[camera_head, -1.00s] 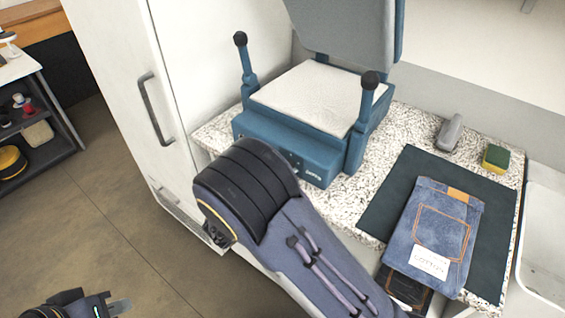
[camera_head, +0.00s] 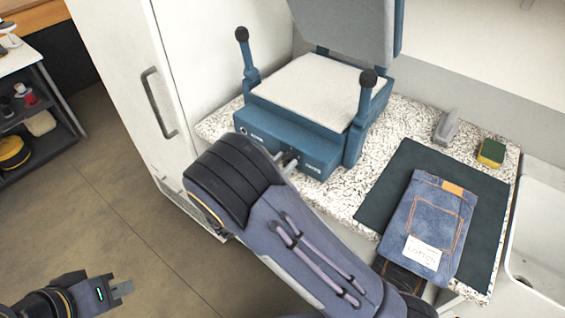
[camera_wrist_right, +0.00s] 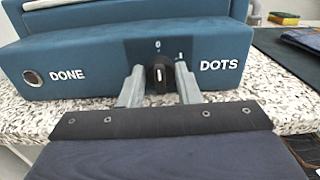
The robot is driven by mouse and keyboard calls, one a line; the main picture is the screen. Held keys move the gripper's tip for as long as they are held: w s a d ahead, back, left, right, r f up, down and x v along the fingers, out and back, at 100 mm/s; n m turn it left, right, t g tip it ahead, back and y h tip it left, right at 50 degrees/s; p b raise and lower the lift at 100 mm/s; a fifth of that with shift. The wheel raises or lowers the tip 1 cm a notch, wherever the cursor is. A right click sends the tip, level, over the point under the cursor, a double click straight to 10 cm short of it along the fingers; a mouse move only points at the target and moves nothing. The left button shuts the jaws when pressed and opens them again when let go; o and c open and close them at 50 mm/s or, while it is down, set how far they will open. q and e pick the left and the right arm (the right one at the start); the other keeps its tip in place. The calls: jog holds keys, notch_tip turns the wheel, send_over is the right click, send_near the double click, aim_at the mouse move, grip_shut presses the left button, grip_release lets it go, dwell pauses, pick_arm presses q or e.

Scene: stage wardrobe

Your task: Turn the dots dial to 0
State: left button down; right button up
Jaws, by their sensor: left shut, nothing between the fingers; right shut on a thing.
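The black dots dial (camera_wrist_right: 159,74) sits on the blue front panel of the press, left of the white word DOTS. In the right wrist view, a small 0 is printed above it and another mark to its upper right. The dial's white line looks about upright, towards the 0. My right gripper (camera_wrist_right: 160,82) is shut on the dial, one finger at each side. In the head view its fingertips (camera_head: 289,162) reach the panel, and my arm hides part of the front. My left gripper (camera_head: 122,289) is shut and empty at the lower left, above the floor.
The blue press (camera_head: 290,133) stands open on the speckled counter (camera_head: 400,118). A DONE button (camera_wrist_right: 33,77) is at the panel's left. Folded jeans (camera_head: 432,225) lie on a dark mat (camera_head: 400,165). A sponge (camera_head: 491,152) is behind. A white cabinet (camera_head: 115,70) stands left.

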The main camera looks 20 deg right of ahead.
jog(key=shift+f, duration=0.1)
jog(key=o, duration=1)
jog(key=shift+c, duration=0.2)
jog(key=shift+a, duration=0.1)
jog(key=b+v, duration=0.1)
jog(key=v, duration=0.6)
jog(key=shift+s+a, duration=0.3)
jog(key=shift+d, duration=0.15)
